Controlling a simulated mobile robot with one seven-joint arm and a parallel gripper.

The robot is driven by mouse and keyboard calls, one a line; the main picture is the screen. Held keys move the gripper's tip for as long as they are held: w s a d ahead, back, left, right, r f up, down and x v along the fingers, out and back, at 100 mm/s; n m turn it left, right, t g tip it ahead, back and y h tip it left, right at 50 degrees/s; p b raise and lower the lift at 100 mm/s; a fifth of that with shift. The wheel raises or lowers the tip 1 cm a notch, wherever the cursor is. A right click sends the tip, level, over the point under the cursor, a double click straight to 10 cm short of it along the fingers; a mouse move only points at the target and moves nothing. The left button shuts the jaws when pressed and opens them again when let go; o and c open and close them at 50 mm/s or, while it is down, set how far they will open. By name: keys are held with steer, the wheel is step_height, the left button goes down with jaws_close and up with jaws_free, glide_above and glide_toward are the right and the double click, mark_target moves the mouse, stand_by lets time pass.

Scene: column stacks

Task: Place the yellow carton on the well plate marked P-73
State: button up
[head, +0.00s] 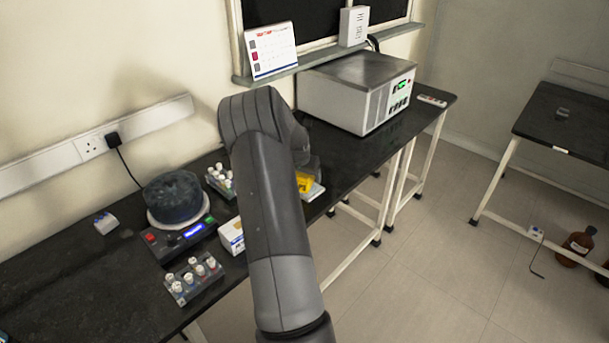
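The yellow carton (304,182) shows only in part, just right of my arm, near the bench's front edge. A flat white item (316,192) shows beside and under it. It may be a well plate, but no marking is readable, and I cannot tell whether the carton touches it. My gripper (314,167) is mostly hidden behind my own arm. Only a dark part of it shows, just above the carton. I cannot see its fingers or whether they hold the carton.
A round device (173,197) with a control box, a vial rack (194,278), a second rack (219,181) and a white box (231,236) stand left of my arm. The front left bench is clear.

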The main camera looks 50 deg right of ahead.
steer(key=v, duration=1.2)
steer(key=shift+a+r, duration=0.1)
steer(key=s+a+r+n+t+y, duration=0.1)
steer(key=a+r+n, duration=0.1)
steer(key=a+r, duration=0.5)
steer(key=s+a+r+n+t+y, duration=0.1)
steer(key=s+a+r+n, duration=0.1)
steer(key=a, duration=0.9)
steer(key=s+a+r+n+t+y, duration=0.15)
steer(key=a+r, duration=0.35)
steer(key=a, duration=0.5)
steer(key=s+a+r+n, duration=0.1)
steer(key=s+a+n, duration=0.7)
steer(key=s+a, duration=1)
steer(key=shift+a+r, duration=0.15)
steer(key=shift+a, duration=0.05)
